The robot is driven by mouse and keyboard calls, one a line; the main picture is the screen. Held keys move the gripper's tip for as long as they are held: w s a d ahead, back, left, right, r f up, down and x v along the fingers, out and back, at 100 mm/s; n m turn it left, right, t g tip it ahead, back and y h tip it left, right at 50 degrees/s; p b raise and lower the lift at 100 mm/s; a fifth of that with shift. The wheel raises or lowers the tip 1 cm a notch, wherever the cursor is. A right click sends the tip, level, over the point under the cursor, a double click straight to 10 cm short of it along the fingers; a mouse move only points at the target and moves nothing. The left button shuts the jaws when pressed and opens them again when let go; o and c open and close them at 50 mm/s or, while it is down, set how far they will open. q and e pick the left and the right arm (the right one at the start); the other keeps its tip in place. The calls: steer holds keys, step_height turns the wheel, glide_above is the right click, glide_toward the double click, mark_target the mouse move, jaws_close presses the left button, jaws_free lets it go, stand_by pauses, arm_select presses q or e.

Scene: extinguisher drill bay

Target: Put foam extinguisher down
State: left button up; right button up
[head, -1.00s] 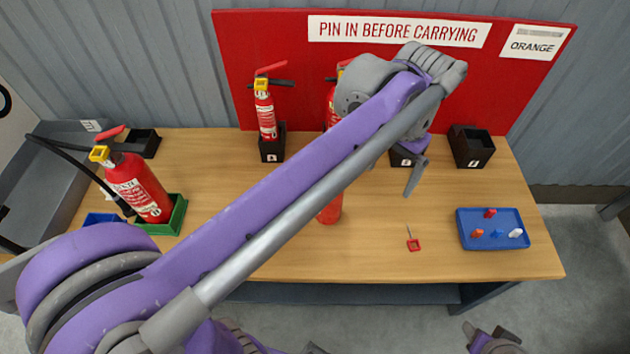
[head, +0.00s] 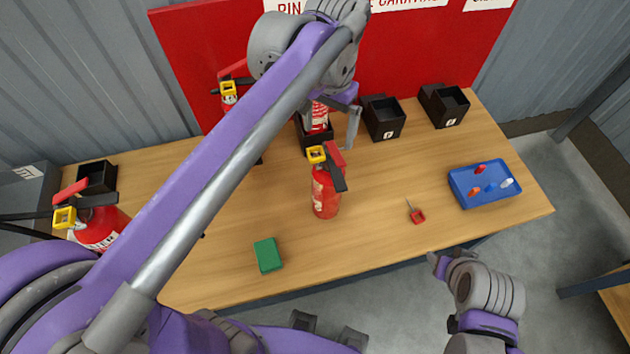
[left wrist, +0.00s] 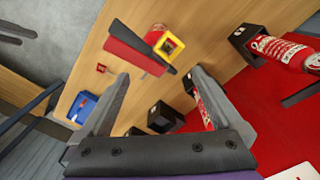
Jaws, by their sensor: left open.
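A red extinguisher (head: 325,195) with a yellow collar and black-and-red handle stands upright on the bare middle of the table. Its label is too small to read, so I cannot tell its type. It also shows in the left wrist view (left wrist: 158,30), beyond my fingertips. My left gripper (head: 333,125) is open and empty, above and behind this extinguisher and apart from it. In the left wrist view its two fingers (left wrist: 160,75) are spread wide. Part of my right arm is at the lower right, near the table's front edge; its jaws (head: 440,262) are unclear.
A red-tagged pin (head: 417,214) lies right of the extinguisher. A blue tray (head: 468,203) with small pieces is further right. A green block (head: 268,255) lies in front. Black holders (head: 385,127) line the back. Another extinguisher (head: 100,232) is at left.

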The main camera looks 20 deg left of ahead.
mark_target(328, 144)
arm_select(q)
steer(key=shift+a, duration=0.15)
steer(key=shift+f, duration=0.35)
step_height(328, 144, down, 4)
steer(key=shift+r, duration=0.1)
steer(key=shift+w+d+f, duration=0.1)
steer(key=shift+f, duration=1.5)
steer(key=shift+w+d+f, duration=0.1)
steer(key=shift+f, duration=1.45)
steer(key=shift+s, duration=0.1)
steer(key=shift+c, duration=0.3)
jaws_close()
